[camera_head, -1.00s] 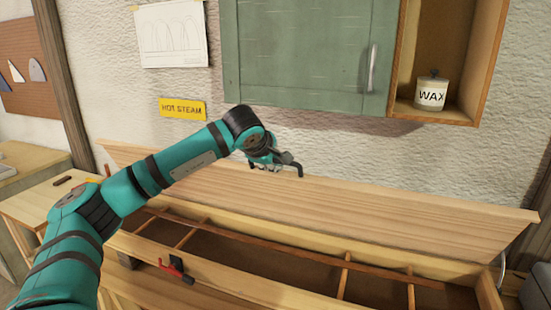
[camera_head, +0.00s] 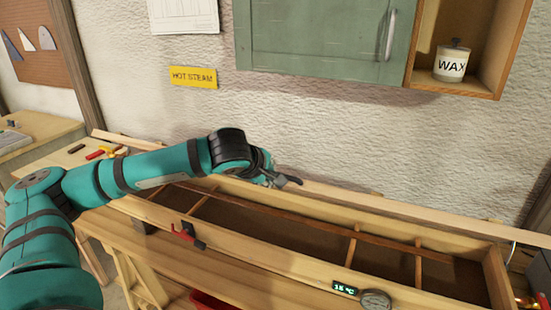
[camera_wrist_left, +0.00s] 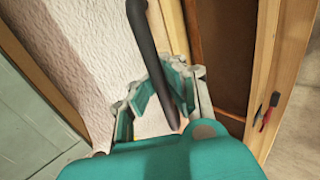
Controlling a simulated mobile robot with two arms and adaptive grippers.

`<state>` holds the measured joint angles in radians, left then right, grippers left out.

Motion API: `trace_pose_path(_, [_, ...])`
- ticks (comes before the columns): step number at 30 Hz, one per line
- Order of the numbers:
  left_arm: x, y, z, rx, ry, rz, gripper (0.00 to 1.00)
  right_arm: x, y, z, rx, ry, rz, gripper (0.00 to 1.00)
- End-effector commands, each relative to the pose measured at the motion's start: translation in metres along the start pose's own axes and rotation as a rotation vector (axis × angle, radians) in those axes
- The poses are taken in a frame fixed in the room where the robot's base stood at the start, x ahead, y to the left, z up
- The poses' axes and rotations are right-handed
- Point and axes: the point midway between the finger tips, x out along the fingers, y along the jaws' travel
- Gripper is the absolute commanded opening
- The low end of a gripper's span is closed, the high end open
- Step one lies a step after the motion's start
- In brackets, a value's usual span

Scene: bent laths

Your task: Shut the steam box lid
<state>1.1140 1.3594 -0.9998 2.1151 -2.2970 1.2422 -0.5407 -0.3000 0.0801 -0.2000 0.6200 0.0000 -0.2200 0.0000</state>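The steam box (camera_head: 235,245) is a long pale wooden trough, its dark divided inside visible from the front. Its lid (camera_head: 400,207) shows nearly edge-on as a thin strip along the back; it is not down on the box. My left gripper (camera_head: 284,181) is at the lid's edge, left of its middle. A dark bar (camera_wrist_left: 150,50), likely the lid's handle, runs between its spread fingers (camera_wrist_left: 163,92) in the left wrist view. Whether the fingers touch the bar is unclear. My right gripper is not in view.
A red and black clamp (camera_head: 190,236) sits on the box's front wall, with a small display (camera_head: 345,289) and round knob (camera_head: 376,300) farther right. A green cabinet (camera_head: 310,35) hangs above, beside a wax pot (camera_head: 451,63). A side table (camera_head: 35,137) stands left.

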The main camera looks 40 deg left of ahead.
Motion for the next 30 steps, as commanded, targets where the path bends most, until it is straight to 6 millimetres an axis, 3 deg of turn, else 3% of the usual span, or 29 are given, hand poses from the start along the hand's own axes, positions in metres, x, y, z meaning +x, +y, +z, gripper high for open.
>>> trace_pose_path(8, [-0.004,-0.016,0.0,0.0,0.0,0.004,0.0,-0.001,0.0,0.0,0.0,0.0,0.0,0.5])
trace_pose_path(19, [0.002,-0.074,0.0,0.001,0.001,-0.002,0.0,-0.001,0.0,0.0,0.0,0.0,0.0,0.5])
trace_pose_path(30, [0.009,-0.103,0.0,0.001,0.001,-0.006,0.0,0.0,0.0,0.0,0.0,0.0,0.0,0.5])
